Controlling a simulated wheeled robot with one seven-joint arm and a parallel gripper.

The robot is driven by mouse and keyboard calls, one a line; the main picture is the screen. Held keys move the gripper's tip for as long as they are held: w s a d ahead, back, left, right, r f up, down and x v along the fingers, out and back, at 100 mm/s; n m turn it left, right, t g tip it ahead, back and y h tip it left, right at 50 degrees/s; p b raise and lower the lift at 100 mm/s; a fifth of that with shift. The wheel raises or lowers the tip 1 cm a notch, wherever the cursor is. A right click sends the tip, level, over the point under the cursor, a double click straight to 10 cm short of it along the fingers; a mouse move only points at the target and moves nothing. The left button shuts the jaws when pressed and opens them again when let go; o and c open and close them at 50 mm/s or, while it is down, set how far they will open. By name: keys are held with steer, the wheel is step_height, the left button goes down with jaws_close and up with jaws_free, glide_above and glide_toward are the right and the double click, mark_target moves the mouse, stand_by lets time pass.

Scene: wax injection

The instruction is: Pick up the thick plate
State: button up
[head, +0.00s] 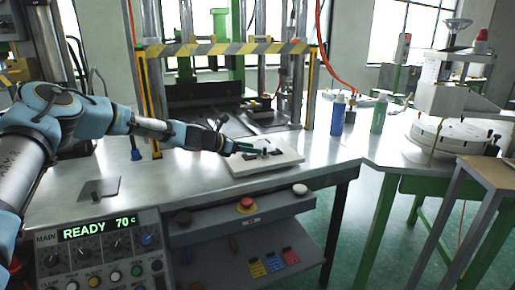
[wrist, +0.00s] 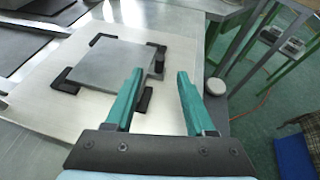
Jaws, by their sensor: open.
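A square grey plate (wrist: 118,62) lies on a pale board (wrist: 65,108) in the wrist view, framed by black corner brackets. A small dark upright piece (wrist: 156,60) stands at its right side. I take this as the thick plate; its thickness is hard to judge. In the head view the pale board (head: 284,164) is on the steel table, and my gripper (head: 243,148) largely hides the plate. In the wrist view my gripper (wrist: 160,73) is open and empty, its teal fingers either side of the dark piece. I cannot tell its height above the board.
Another flat plate (head: 98,189) lies at the table's front left. The press with a striped bar (head: 230,48) stands behind the board. Blue (head: 338,116) and green (head: 379,115) bottles stand to the right. The control panel (head: 100,250) is in front.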

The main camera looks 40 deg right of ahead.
mark_target(264, 148)
steer(key=x, duration=0.2)
steer(key=p+x, duration=0.1)
steer(key=shift+d+r+p, duration=0.2)
steer(key=shift+d+p, duration=0.1)
steer(key=shift+d, duration=0.25)
steer(key=shift+d+f, duration=0.2)
steer(key=shift+c, duration=0.2)
jaws_close()
stand_by(0.6)
